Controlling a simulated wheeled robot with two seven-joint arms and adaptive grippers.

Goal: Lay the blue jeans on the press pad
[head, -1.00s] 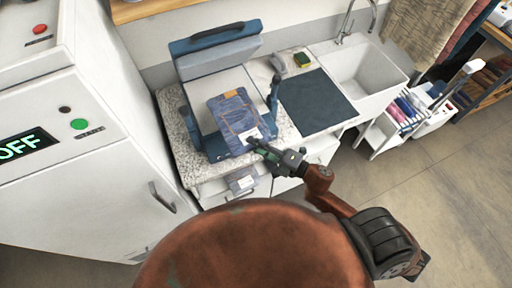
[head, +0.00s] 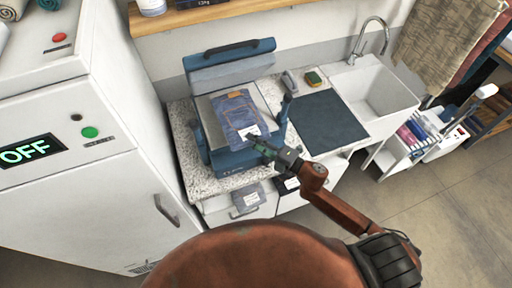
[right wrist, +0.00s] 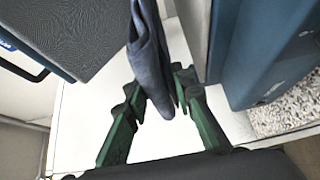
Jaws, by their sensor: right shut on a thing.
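The folded blue jeans (head: 238,112), with a tan patch and a pale tag, are over the pad of the open press. The right gripper (head: 262,146) is shut on their near edge. In the right wrist view the jeans (right wrist: 151,60) hang as a narrow fold between the green fingers of the right gripper (right wrist: 158,108). The press has a blue-grey raised lid (head: 231,68) and a light pad (head: 207,108), partly hidden by the jeans. I cannot tell whether the jeans touch the pad all over. The left gripper is not in view.
The press stands on a speckled counter (head: 184,122). A dark mat (head: 325,122) lies to its right, then a white sink (head: 378,90). A white cabinet with an OFF display (head: 60,150) is at the left. A white trolley (head: 405,150) stands at the right.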

